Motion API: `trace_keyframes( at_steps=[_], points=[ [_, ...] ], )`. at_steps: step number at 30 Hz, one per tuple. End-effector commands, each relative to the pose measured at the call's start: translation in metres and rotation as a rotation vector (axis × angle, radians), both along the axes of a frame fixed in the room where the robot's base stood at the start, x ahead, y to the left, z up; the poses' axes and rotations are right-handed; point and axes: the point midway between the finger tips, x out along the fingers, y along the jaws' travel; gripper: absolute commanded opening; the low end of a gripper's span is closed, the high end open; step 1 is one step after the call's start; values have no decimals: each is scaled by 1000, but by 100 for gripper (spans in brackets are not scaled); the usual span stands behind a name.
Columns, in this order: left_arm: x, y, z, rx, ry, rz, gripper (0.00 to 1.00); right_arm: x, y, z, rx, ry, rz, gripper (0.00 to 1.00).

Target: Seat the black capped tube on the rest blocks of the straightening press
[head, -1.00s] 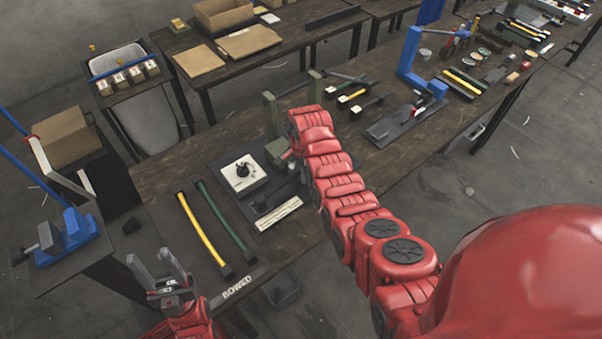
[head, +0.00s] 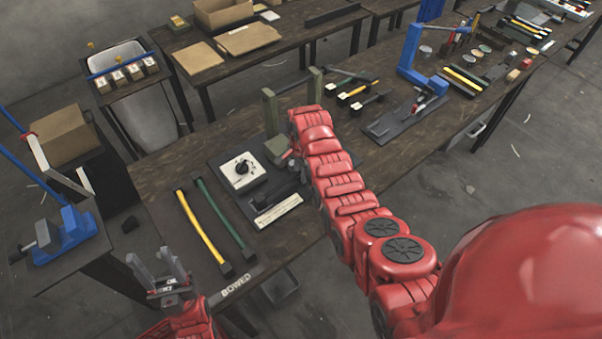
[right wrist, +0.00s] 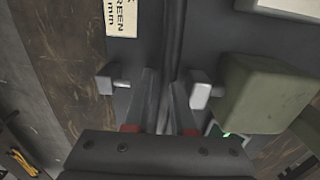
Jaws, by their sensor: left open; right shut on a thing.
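The straightening press (head: 277,150) has an olive-green block and a dark base on the bench, partly covered by my right arm. My right gripper (right wrist: 167,95) is low over the base, shut on the black tube (right wrist: 174,35), which runs away up the right wrist view. Its caps cannot be made out. Two small light-grey blocks (right wrist: 200,96) stand either side of the fingers; whether they are the rest blocks, and whether the tube touches anything, I cannot tell. In the head view the right fingers are hidden. My left gripper (head: 160,272) is open and empty at the lower left.
A white dial box (head: 240,171) and a label strip (head: 278,212) sit by the press. A yellow tube (head: 203,228) and a green tube (head: 222,214) lie on a mat marked BOWED. A blue press (head: 412,60) and dark fixture (head: 405,120) stand farther right.

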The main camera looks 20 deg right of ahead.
Motion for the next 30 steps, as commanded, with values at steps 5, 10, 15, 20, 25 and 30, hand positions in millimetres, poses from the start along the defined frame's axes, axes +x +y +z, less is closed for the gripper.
trace_keyframes(
  at_steps=[5,10,15,20,25,30],
  points=[
    [0,0,0,0,0,0,50,0,0,0,0,-1,0,0],
    [0,0,0,0,0,0,50,0,0,0,0,0,0,52],
    [0,0,0,0,0,0,50,1,0,1,1,-2,0,58],
    [0,0,0,0,0,0,50,1,0,1,0,-3,0,58],
    [0,0,0,0,0,0,50,1,1,1,0,-4,1,58],
    [0,0,-3,0,0,0,50,3,1,8,1,-8,1,58]
  ],
)
